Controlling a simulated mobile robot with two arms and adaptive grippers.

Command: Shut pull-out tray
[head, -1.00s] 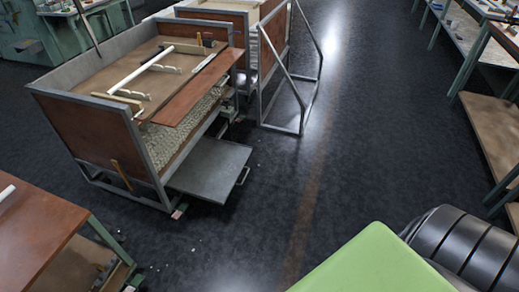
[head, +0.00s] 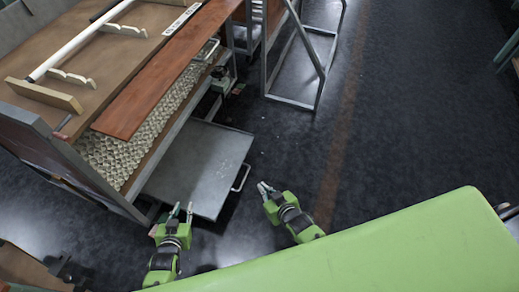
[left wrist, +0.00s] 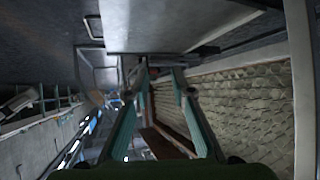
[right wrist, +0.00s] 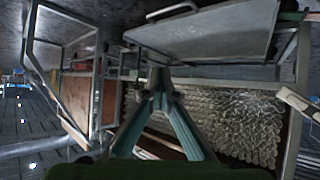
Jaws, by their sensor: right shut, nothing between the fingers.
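The pull-out tray (head: 205,165) is a flat grey metal plate sticking out low from under the workbench, with a bar handle (head: 242,177) on its outer edge. It also shows in the left wrist view (left wrist: 150,28) and the right wrist view (right wrist: 215,38). My left gripper (head: 183,210) is near the tray's front corner, fingers apart and empty; whether it touches the tray is unclear. My right gripper (head: 264,187) is shut and empty, just to the right of the handle and apart from it in the picture.
The workbench (head: 120,60) carries a white tube (head: 85,38) on wooden supports. A reddish board (head: 165,75) overhangs a bin of glass pieces (head: 120,155). A metal frame (head: 318,70) stands behind on the right. Dark floor (head: 400,120) to the right is clear.

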